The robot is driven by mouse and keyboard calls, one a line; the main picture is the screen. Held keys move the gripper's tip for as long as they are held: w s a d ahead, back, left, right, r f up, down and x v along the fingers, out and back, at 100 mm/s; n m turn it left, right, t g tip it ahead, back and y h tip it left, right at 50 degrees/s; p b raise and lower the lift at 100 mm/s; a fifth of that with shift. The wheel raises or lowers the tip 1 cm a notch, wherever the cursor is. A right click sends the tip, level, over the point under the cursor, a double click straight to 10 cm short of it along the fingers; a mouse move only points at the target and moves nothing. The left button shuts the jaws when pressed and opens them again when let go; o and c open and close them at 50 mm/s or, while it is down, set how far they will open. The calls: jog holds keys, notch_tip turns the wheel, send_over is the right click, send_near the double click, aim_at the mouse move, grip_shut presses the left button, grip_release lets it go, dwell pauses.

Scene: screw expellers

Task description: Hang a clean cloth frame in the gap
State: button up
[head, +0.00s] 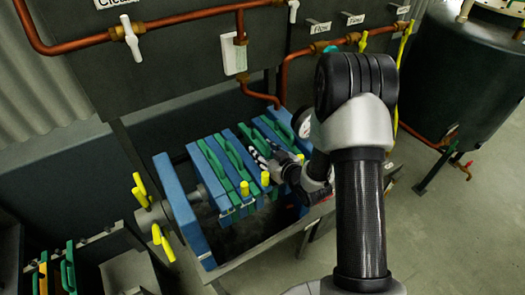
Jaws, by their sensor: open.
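A press holds a row of blue plates (240,145) with green-handled cloth frames (213,160) between them. A separate blue end plate (183,212) stands at the left of the row, and a dark gap (205,212) lies between it and the pack. My gripper (262,158) is open, over the right part of the pack, close to the green handles. I cannot tell whether it touches one. More frames with green handles (68,268) stand in a rack at the lower left, partly cut off by the picture edge.
Copper pipes (160,22) run above. A dark tank (470,70) stands at the right. Floor (440,235) is clear at the lower right.

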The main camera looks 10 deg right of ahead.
jog(key=v, duration=1.1)
jog(key=shift+s+d+r, duration=0.1)
jog(key=shift+s+r, duration=0.05)
jog(key=shift+r, duration=0.05)
